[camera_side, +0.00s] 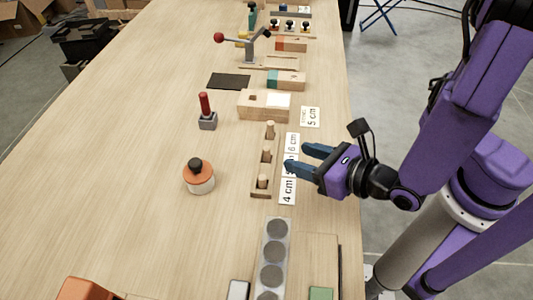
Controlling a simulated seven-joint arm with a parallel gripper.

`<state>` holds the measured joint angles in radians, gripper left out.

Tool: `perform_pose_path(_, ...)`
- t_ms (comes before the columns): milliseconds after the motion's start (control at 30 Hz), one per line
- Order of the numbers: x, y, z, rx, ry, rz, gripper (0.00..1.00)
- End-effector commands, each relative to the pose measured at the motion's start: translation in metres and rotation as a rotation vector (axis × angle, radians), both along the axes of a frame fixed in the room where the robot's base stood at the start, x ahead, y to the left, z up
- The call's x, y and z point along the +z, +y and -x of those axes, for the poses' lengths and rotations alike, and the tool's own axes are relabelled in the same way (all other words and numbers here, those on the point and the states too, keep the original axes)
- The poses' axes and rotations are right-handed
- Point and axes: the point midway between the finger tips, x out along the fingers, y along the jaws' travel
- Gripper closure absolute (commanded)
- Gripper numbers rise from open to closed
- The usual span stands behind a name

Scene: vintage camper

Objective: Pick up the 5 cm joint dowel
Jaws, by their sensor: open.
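A wooden rack (257,194) holds three upright dowels in a row. The middle dowel (266,155) stands level with the middle label of the card strip (289,192), which reads 6 cm, a partly hidden middle label, and 4 cm. The far dowel (270,129) is beside 6 cm and the near dowel (262,182) beside 4 cm. My gripper (297,156) is open and empty, with its blue fingers pointing left towards the rack. The fingers overlap the middle label and are apart from the dowels.
A wooden block with a hole (252,106) and a card reading 5 cm (311,117) lie beyond the rack. A red-handled tool (206,111) and an orange-topped jar (199,176) stand to the left. A strip of grey discs (275,249) lies nearer. The table's left side is mostly clear.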

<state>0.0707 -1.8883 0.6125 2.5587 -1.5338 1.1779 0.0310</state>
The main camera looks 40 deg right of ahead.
Motion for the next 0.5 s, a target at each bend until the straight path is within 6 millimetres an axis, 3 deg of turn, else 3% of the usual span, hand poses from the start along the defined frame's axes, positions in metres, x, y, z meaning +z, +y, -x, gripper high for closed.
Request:
perform_pose_path(300,-0.018,0.007,-0.043,-0.007,0.002,-0.001,0.52)
perform_pose_path(500,-0.023,0.010,-0.054,-0.003,0.001,-0.002,0.52)
